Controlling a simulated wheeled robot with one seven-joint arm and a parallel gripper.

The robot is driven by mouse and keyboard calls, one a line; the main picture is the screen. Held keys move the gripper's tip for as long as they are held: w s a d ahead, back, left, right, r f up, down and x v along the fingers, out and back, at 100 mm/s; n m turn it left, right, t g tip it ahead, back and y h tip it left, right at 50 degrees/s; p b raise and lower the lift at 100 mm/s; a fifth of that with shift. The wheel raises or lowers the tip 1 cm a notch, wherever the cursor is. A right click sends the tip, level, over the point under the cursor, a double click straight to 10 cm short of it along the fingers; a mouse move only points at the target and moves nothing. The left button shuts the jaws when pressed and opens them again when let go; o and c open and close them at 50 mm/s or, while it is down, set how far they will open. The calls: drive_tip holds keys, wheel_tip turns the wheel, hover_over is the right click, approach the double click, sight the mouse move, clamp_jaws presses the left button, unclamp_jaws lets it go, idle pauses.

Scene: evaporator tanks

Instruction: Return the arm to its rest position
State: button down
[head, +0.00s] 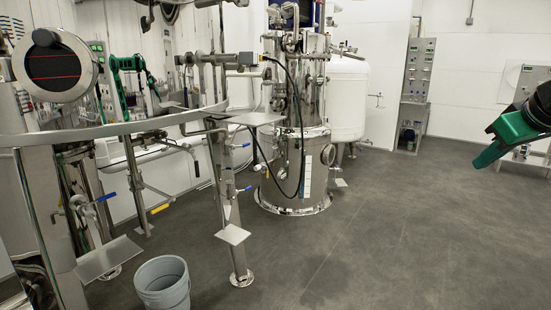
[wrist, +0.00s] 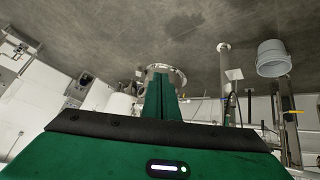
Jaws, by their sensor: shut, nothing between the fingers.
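My gripper (head: 483,162) is green with a dark wrist and reaches in from the right edge of the head view, held above the grey floor and pointing down to the left. The rest of my arm is out of frame. In the wrist view the picture is upside down, and my gripper's green fingers (wrist: 160,98) are pressed together with nothing between them. Nothing touches the gripper in either view.
A steel evaporator tank (head: 297,165) and a white tank (head: 348,98) stand in the middle. A grey bucket (head: 163,283) stands by steel frames at left. A control panel (head: 419,70) is on the back wall.

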drive_tip(key=s+a+f+m+g, duration=0.2)
drive_tip(key=s+f+m+g, duration=0.2)
drive_tip(key=s+f, duration=0.8)
drive_tip(key=s+a+f+m+g+y, duration=0.1)
drive_tip(key=s+a+f+m+g, duration=0.2)
drive_tip(key=s+f, duration=0.9)
drive_tip(key=shift+s+m+g, duration=0.7)
drive_tip(key=shift+s+m, duration=0.1)
drive_tip(key=shift+s, duration=0.05)
drive_tip(key=shift+r, duration=0.1)
